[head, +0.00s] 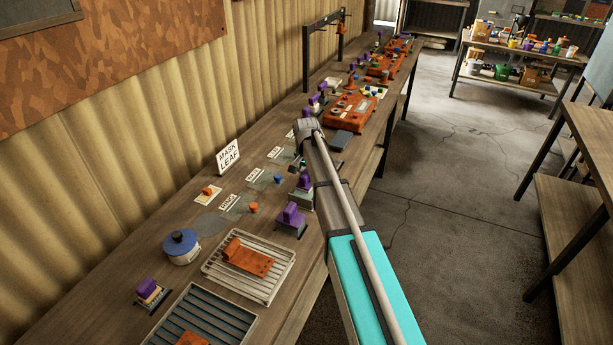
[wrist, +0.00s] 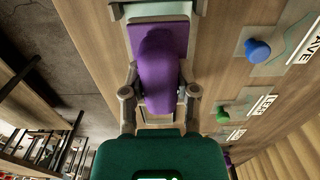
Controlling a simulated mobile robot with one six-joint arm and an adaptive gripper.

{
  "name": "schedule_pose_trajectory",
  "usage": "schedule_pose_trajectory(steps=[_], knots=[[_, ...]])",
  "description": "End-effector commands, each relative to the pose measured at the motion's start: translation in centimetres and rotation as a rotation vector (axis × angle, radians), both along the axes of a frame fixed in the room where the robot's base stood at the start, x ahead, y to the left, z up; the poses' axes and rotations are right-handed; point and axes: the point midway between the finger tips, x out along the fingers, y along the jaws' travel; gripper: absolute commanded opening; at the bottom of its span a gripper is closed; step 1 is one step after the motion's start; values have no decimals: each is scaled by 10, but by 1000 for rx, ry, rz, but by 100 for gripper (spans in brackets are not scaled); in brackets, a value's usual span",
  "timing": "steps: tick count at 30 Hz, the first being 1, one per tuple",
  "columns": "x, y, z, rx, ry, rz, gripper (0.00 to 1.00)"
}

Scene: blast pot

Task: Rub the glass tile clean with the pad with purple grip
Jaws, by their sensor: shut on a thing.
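My gripper (wrist: 159,82) is shut on the upright purple grip of a pad (wrist: 160,55) in the wrist view. A finger lies on each side of the grip. In the head view that pad (head: 304,181) shows beside my arm near the table's front edge; my arm hides most of the gripper. I cannot tell whether the pad's underside touches anything. Several clear glass tiles lie in a row between the pad and the wall, including one (head: 236,204) near an orange knob. Another tile (wrist: 292,38) shows in the wrist view beside a blue knob (wrist: 258,50).
Another purple-grip piece (head: 290,216) stands nearer along the front edge. A blue-lidded tub (head: 181,247), a slatted tray (head: 226,281) and a white sign (head: 228,157) stand on the bench. An orange case (head: 350,112) sits farther back. The aisle floor (head: 450,190) is clear.

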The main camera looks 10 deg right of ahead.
Motion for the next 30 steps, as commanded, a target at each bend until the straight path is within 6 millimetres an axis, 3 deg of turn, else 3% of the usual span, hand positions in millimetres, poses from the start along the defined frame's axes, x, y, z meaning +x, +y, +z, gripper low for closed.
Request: schedule_pose_trajectory(steps=[30], knots=[[0,-1,-13,0,0,-1,0]])
